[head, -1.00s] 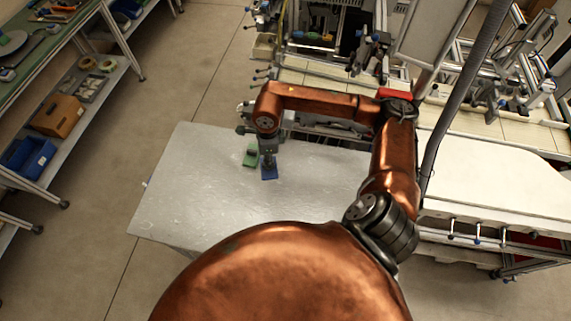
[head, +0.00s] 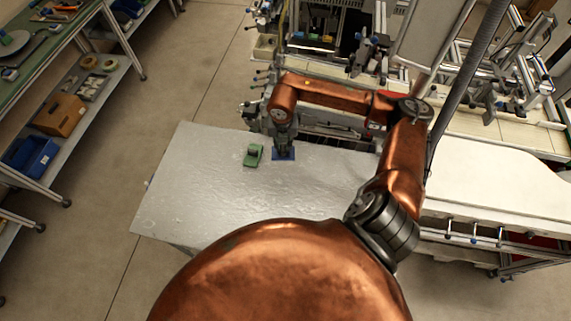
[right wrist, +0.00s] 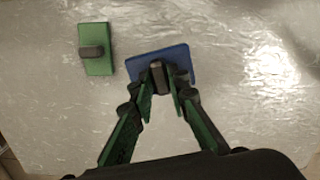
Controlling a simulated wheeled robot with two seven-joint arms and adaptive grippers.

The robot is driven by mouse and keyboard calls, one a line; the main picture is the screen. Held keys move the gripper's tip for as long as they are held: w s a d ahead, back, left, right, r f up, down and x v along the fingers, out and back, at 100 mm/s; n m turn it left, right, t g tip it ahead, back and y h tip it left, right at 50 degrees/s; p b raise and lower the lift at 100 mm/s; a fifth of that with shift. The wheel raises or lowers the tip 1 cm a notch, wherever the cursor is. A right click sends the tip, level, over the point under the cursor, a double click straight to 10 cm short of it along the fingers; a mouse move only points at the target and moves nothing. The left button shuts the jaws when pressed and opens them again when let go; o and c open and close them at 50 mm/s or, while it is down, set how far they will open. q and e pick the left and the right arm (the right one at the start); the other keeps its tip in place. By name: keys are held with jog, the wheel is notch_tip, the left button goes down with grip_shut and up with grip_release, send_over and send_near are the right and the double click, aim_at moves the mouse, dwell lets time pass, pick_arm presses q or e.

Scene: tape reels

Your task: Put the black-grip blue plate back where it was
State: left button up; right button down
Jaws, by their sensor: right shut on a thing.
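The blue plate (head: 291,156) shows under my right gripper (head: 283,146) near the far edge of the grey table. In the right wrist view, the blue plate (right wrist: 178,55) is tilted a little in the picture, with its black grip (right wrist: 158,76) between the fingers. My right gripper (right wrist: 163,88) is shut on that grip. I cannot tell whether the plate touches the table or is just above it. My left gripper is not in view.
A green plate (head: 252,158) with a dark grip lies on the metal table (head: 220,200), left of the blue plate with a gap; it also shows in the wrist view (right wrist: 97,65). The table's left and front parts are clear. Workbench equipment stands behind the table.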

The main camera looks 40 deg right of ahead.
jog(key=shift+d+m, duration=0.5)
jog(key=shift+m, duration=0.7)
notch_tip(320, 180, down, 10)
jog(key=shift+p, duration=0.75)
jog(key=c, duration=2.3)
grip_release()
jog(key=shift+f, duration=0.15)
jog(key=o, duration=0.5)
jog(key=shift+c, duration=0.2)
